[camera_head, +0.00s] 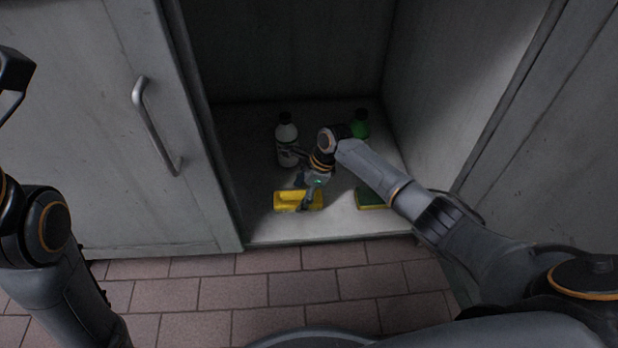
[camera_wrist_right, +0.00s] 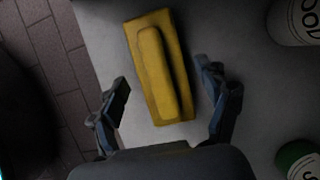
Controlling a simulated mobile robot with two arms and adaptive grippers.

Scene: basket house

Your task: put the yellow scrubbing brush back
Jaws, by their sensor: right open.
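The yellow scrubbing brush (camera_head: 286,201) lies on the cabinet floor near its front edge in the head view. It also shows in the right wrist view (camera_wrist_right: 158,70), lying flat with its raised handle up. My right gripper (camera_head: 309,200) reaches into the cabinet over the brush. In the right wrist view its two fingers (camera_wrist_right: 166,88) are spread, one on each side of the brush's near end, with nothing held between them. Part of the brush is hidden by the gripper in the head view.
A white bottle (camera_head: 287,143) stands behind the brush. A green bottle (camera_head: 360,125) stands further right. A green and yellow sponge (camera_head: 367,198) lies on the cabinet floor (camera_head: 340,225) to the right. A closed door with a handle (camera_head: 157,125) is at the left.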

